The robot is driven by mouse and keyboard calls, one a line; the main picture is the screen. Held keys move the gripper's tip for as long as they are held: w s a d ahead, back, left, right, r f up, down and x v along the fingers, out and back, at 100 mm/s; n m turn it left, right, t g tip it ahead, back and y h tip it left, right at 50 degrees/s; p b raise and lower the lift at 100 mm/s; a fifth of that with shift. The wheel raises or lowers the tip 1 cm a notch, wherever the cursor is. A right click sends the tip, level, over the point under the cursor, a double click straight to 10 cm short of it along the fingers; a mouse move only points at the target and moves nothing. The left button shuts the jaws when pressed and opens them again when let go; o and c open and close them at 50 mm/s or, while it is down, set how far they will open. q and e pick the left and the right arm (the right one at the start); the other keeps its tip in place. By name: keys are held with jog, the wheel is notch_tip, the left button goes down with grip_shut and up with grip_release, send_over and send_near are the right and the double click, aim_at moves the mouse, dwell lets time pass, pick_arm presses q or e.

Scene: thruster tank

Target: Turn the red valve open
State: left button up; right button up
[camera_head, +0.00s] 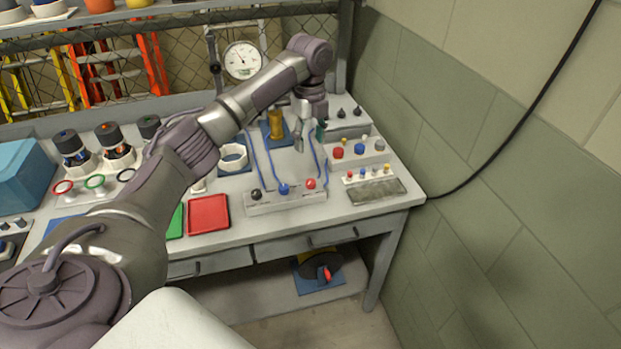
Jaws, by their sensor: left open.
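A grey block (285,203) with a black, a blue and a red knob stands near the workbench's front. The red knob (310,183) is at its right end, with thin blue tubes running up behind the block. A red ring-shaped handwheel (63,187) also shows at the far left; I cannot tell which red part is the valve. My left gripper (309,137) points down over the back right of the bench, behind the red knob and apart from it. It is open, with no object visible between its fingers. My right gripper is not in view.
The workbench (345,213) holds a red tray (208,214), a yellow cylinder (276,123) and a panel of coloured buttons (358,151). A round gauge (242,60) hangs behind. A green wall (470,190) with a black cable stands close on the right.

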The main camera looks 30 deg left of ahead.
aim_at(311, 182)
pick_arm(q)
notch_tip(311, 182, down, 14)
jog(key=shift+d+r+p, duration=0.1)
jog(key=shift+p, duration=1.05)
grip_shut()
